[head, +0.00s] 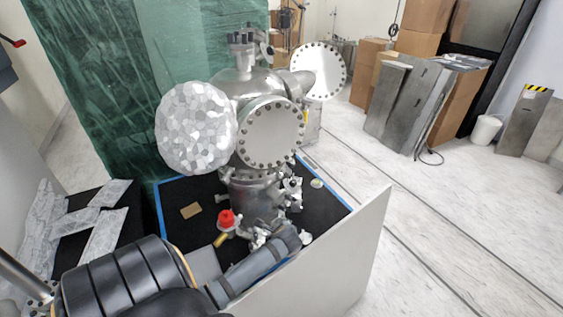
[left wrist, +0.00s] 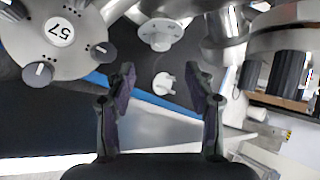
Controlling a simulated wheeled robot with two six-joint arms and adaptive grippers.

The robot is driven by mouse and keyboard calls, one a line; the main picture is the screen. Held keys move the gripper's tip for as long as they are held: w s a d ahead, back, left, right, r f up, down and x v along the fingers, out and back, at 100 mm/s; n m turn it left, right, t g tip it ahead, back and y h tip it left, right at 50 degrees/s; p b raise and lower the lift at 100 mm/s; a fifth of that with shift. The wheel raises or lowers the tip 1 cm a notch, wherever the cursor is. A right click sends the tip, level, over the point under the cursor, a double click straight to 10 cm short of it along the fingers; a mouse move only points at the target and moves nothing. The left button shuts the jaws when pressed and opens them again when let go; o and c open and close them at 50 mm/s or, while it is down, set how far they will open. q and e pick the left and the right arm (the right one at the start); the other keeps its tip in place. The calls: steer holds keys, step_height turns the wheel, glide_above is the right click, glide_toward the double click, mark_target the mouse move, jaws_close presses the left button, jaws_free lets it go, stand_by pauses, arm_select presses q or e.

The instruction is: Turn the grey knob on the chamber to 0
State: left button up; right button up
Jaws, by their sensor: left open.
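The metal chamber (head: 255,195) stands on a black surface in the head view, with round bolted flanges. In the left wrist view, a metal disc (left wrist: 75,65) labelled "57" carries several dark grey knobs, one at its lower edge (left wrist: 38,73) and one at its right (left wrist: 102,52). A pale grey dial knob (left wrist: 160,33) sits at the top centre, and a small whitish handle (left wrist: 164,83) shows between my fingers. I cannot tell which one is the task's knob, or read a 0. My left gripper (left wrist: 160,70) is open and touches nothing visible. My right gripper is out of view.
A red knob (head: 226,218) is at the chamber's foot. A pale panel (head: 335,260) stands along the near right side. Grey slabs (head: 95,215) lie at left.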

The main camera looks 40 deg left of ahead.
arm_select(q)
steer(key=x, duration=0.9)
steer(key=shift+w+f, duration=0.1)
steer(key=shift+f, duration=0.05)
steer(key=shift+c, duration=1.6)
jaws_close()
steer(key=shift+f+n, duration=0.2)
steer(key=shift+n, duration=0.1)
steer(key=shift+r+t, duration=0.1)
steer(key=shift+t, duration=0.2)
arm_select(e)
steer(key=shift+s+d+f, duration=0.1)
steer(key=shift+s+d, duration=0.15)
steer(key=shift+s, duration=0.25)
